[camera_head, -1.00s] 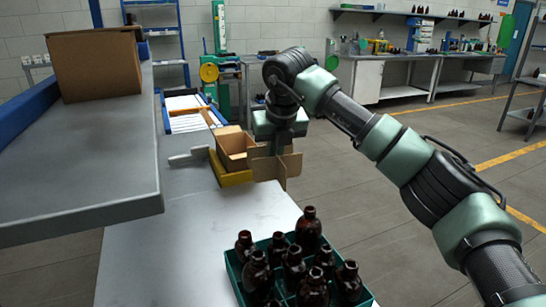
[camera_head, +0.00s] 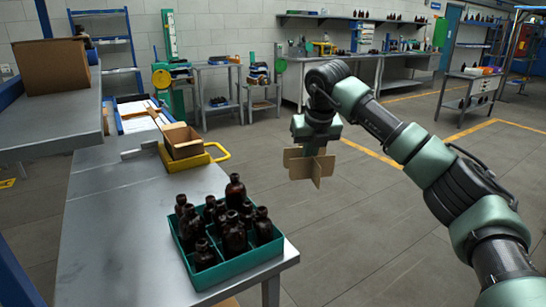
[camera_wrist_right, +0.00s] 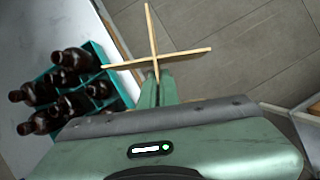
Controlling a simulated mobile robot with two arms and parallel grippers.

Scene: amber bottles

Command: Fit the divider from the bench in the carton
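The divider (camera_head: 304,168) is a cross of brown cardboard panels. My right gripper (camera_head: 316,147) is shut on it and holds it in the air over the floor, to the right of the bench. In the right wrist view the divider (camera_wrist_right: 155,52) stands out beyond the gripper fingers (camera_wrist_right: 157,90). An open brown carton (camera_head: 184,143) sits on the bench (camera_head: 120,210), in a yellow holder (camera_head: 212,156), apart from the divider and to its left. The carton's inside is mostly hidden. My left gripper is not in view.
A teal crate (camera_head: 226,275) with several amber bottles stands at the bench's near right corner; the crate also shows in the right wrist view (camera_wrist_right: 118,88). A larger carton (camera_head: 50,68) sits on a raised grey surface at left. The floor right of the bench is open.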

